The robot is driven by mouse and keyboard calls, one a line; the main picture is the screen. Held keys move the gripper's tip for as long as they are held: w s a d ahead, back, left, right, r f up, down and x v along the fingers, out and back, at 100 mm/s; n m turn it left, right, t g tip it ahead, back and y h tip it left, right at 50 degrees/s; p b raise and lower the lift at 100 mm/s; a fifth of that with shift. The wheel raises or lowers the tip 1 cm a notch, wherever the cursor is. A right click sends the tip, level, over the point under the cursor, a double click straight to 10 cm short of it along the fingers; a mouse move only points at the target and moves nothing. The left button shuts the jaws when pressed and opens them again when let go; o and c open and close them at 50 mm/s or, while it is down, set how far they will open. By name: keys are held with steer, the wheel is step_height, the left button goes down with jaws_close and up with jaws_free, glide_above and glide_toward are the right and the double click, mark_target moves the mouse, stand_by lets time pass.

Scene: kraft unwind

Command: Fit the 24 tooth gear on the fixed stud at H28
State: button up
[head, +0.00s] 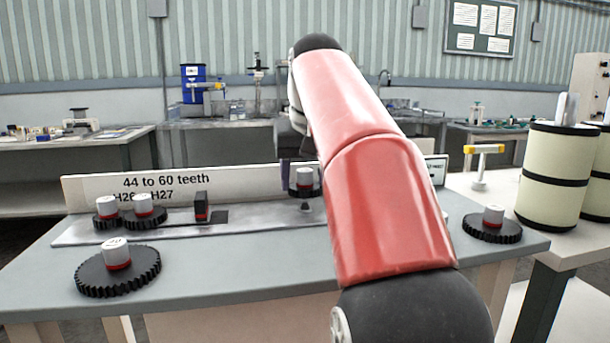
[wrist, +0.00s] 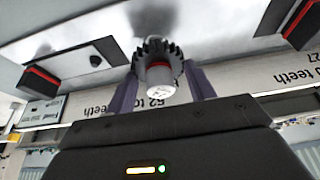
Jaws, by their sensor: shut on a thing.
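My gripper (wrist: 160,88) is shut on a small black gear (wrist: 150,48) with a grey knob and a red ring; the fingers are either side of the knob. In the head view the held gear (head: 305,192) is upright over the back right of the metal plate (head: 255,216). A small dark stud-like point (head: 305,207) shows just below the gear, apparently apart from it. I cannot read an H28 mark.
Two gears (head: 143,216) (head: 107,213) sit on the plate's left. A large gear (head: 117,270) lies at the front left, another (head: 492,228) at the right. A black-and-red block (head: 201,207) stands on the plate. A lettered board (head: 85,190) runs behind. My arm hides the middle right.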

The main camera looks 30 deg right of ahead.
mark_target(306, 187)
steer(key=shift+f, duration=0.15)
stand_by(0.3)
steer(key=shift+f+b, duration=0.95)
steer(key=shift+f, duration=0.15)
steer(key=shift+f, duration=0.25)
steer(key=o, duration=1.4)
steer(key=p+v, duration=0.2)
steer(key=v, duration=0.6)
steer(key=shift+p, duration=0.3)
steer(key=shift+f, duration=0.1)
